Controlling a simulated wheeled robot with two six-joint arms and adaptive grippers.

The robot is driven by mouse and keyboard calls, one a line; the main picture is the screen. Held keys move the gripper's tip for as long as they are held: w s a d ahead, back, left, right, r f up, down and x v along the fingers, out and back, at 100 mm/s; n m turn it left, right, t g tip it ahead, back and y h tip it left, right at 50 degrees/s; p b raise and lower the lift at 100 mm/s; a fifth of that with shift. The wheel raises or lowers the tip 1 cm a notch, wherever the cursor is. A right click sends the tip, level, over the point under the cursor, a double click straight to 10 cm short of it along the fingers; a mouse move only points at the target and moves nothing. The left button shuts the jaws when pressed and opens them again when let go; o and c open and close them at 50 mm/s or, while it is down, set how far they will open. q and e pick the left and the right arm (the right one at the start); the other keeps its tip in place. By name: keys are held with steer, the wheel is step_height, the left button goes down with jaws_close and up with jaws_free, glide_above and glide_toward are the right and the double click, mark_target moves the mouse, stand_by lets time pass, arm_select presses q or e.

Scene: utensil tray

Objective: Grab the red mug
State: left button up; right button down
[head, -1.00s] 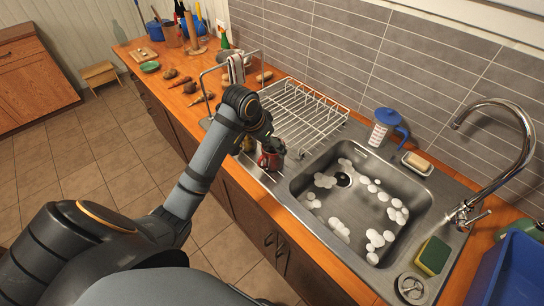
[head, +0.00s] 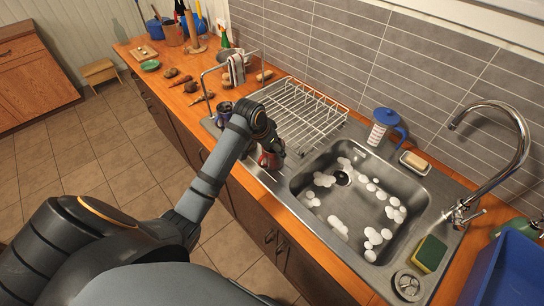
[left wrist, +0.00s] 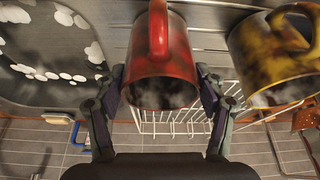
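The red mug (head: 268,160) stands on the metal drainboard left of the sink basin, partly hidden by my left gripper (head: 273,146). In the left wrist view the red mug (left wrist: 165,55) is large, with its handle at the top and its dark opening towards my palm. My left gripper's fingers (left wrist: 160,80) are spread on either side of the mug's rim. Contact between the fingers and the mug's wall is not clear. A yellow-and-dark mug (left wrist: 275,55) is close by on the right in that view. My right gripper is in neither view.
A wire dish rack (head: 305,112) stands behind the mug. The sink basin (head: 345,242) with foam is to its right. A dark blue mug (head: 223,112) stands to the left, near a towel rail (head: 203,90).

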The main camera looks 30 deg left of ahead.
arm_select(q)
steer(key=c, duration=0.7)
steer(key=shift+c, duration=0.2)
